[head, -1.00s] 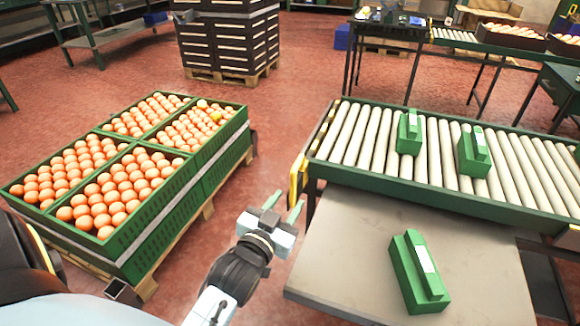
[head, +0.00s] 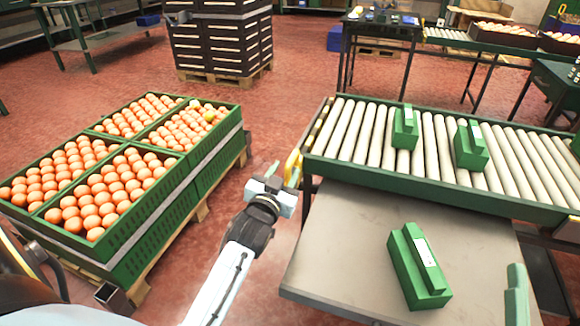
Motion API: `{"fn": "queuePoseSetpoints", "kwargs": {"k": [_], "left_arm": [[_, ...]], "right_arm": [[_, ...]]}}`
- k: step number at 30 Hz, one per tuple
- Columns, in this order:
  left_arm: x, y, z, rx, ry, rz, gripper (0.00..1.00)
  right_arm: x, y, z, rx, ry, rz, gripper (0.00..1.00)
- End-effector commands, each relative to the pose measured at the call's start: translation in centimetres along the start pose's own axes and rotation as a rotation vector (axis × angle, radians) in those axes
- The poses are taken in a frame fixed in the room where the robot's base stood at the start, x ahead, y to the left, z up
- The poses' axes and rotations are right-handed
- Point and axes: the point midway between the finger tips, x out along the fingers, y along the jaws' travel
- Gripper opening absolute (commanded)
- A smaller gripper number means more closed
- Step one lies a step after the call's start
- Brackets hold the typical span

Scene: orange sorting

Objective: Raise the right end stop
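Two green blocks with pale labels stand on the roller conveyor (head: 330,178), a left block (head: 404,128) and a right block (head: 470,147). A third green block (head: 418,268) lies on the grey table in front. I cannot tell which part is the right end stop. My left gripper (head: 282,174) is empty, its fingers apart, left of the conveyor's yellow left end. A green finger of my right gripper (head: 517,295) shows at the lower right, right of the third block. The rest of that gripper is out of view.
Green crates of oranges (head: 125,240) stand on a pallet at the left. The grey table (head: 345,250) is bare left of the third block. Dark stacked crates (head: 220,50) stand behind, with open red floor between.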

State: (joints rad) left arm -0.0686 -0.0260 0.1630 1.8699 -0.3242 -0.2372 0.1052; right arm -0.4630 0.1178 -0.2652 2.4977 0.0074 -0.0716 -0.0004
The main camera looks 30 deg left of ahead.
Motion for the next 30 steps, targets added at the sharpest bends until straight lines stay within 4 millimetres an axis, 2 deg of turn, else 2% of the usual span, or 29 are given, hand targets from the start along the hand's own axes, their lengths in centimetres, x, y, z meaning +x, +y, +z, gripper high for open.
{"fn": "queuePoseSetpoints", "kwargs": {"k": [4, 9, 15, 22, 30], "left_arm": [[1.9, 0.0, 0.1, 0.001, 0.001, 0.0, 0.38], [3.6, 0.0, 0.1, 0.001, 0.0, 0.0, 0.38], [4.4, 0.0, 0.0, 0.001, -0.001, 0.0, 0.38], [4.4, 0.0, 0.0, 0.001, -0.001, 0.0, 0.38], [4.4, 0.0, 0.0, 0.001, -0.001, 0.0, 0.04]], "right_arm": [[-0.2, -0.3, -1.6, 0.006, 0.131, -0.007, 0.85], [-0.5, -0.3, -2.5, 0.005, 0.231, -0.008, 0.85], [-0.7, -0.3, -3.1, 0.005, 0.278, -0.009, 0.85], [-0.7, -0.3, -3.2, 0.005, 0.281, -0.009, 0.85], [-0.7, -0.3, -3.2, 0.005, 0.28, -0.009, 0.85]]}}
